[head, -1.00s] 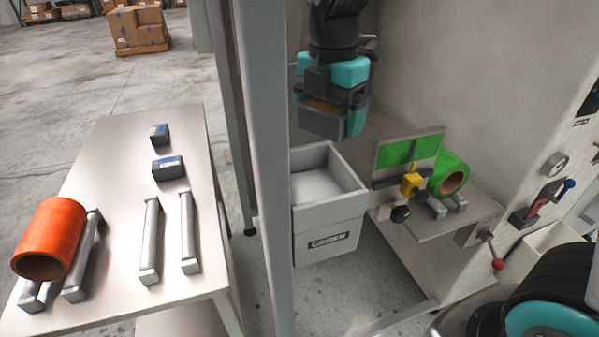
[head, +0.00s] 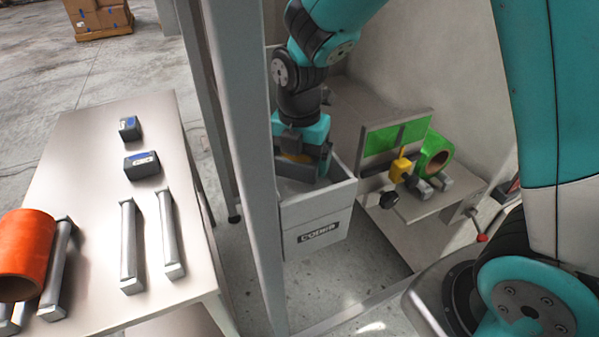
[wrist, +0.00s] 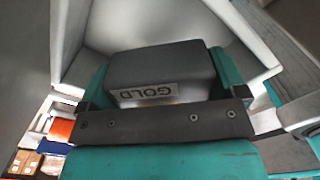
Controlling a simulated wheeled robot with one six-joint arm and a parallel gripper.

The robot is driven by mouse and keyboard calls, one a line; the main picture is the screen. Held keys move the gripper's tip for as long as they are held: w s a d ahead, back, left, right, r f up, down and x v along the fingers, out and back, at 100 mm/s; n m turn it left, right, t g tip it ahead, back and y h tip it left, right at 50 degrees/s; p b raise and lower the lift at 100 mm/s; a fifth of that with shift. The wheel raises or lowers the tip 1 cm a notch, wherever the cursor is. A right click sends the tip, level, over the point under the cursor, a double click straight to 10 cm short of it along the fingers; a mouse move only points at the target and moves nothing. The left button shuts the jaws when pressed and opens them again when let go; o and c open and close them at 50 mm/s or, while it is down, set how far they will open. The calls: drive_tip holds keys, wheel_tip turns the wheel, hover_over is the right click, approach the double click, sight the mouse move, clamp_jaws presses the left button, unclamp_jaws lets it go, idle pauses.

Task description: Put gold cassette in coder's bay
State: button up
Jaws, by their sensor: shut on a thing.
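The gold cassette (wrist: 165,70) is a dark grey block with a label reading GOLD, upside down in the wrist view. My gripper (head: 300,165) is shut on it, with a teal finger on each side. In the head view the cassette (head: 295,170) is mostly hidden by my gripper, low in the mouth of the coder's bay. The coder's bay (head: 318,215) is a light grey open-topped box marked CODER. Its pale inner walls surround the cassette in the wrist view. Whether the cassette touches the bay's floor cannot be told.
A grey post (head: 245,150) stands just left of the bay. Right of it, a shelf holds a green roll (head: 433,155) and a yellow-knobbed clamp (head: 400,168). The left table (head: 95,175) carries two dark cassettes (head: 141,165), an orange roll (head: 25,255) and metal bars.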

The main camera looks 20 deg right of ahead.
sight(299, 185)
drive_tip(key=shift+f, duration=2.05)
drive_tip(key=shift+f, duration=0.1)
drive_tip(key=o, duration=0.6)
drive_tip(key=shift+o, duration=0.3)
